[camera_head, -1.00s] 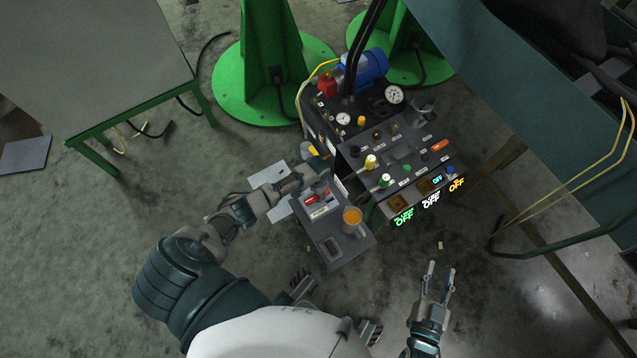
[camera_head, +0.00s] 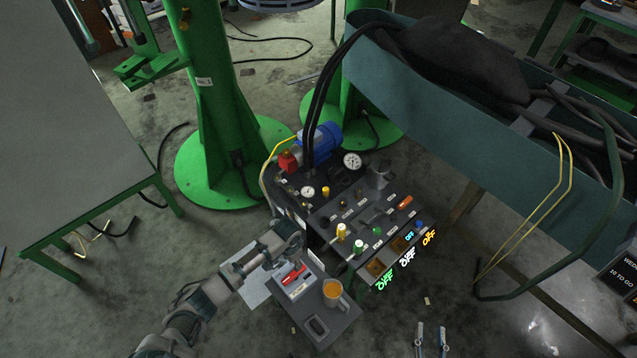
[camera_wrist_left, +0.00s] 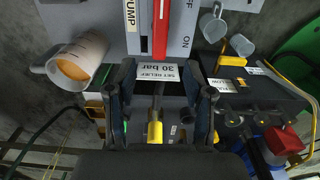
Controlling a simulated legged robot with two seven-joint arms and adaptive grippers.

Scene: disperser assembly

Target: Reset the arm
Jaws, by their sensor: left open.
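My left gripper (camera_head: 290,238) is at the left side of the control console (camera_head: 345,235), just above the small side shelf (camera_head: 325,330). In the left wrist view its fingers (camera_wrist_left: 160,68) are apart. The "SET RELIEF 30 bar" label (camera_wrist_left: 158,71) shows between them, with a yellow-ended lever (camera_wrist_left: 155,130) below it. No held thing shows. My right gripper (camera_head: 431,335) shows only its two fingertips at the bottom edge of the head view. They are apart with nothing between them.
The shelf carries a cup of orange liquid (camera_head: 333,290) and a red switch (camera_head: 293,274). A blue motor (camera_head: 322,143) and gauges top the console. Green pillars (camera_head: 210,110) stand behind, a grey table (camera_head: 60,150) at left, a teal trough (camera_head: 440,110) at right.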

